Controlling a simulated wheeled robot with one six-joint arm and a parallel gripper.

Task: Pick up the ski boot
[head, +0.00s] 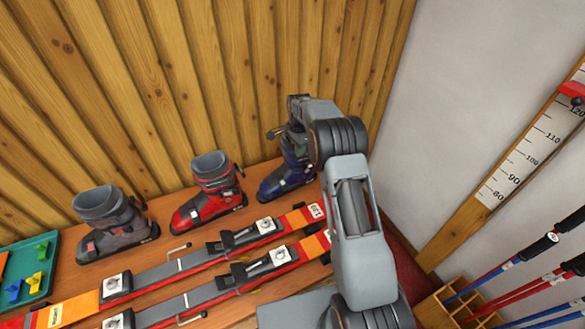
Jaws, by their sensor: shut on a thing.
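A blue ski boot (282,182) is at the right end of the row on the wooden bench (165,212), close to the plank wall. My gripper (283,134) is at the top of this boot's cuff, shut on it; my arm hides part of the cuff and the boot's right side. I cannot tell whether the sole is clear of the bench. A red ski boot (208,199) stands upright to its left, and a grey ski boot (112,228) stands further left. Both are apart from my gripper.
Two orange and black skis with bindings (238,236) lie across the bench in front of the boots. A green tray (42,285) with small coloured pieces is at the left. A wooden rack (455,298) with ski poles (525,280) stands at the lower right, below a height scale (525,155).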

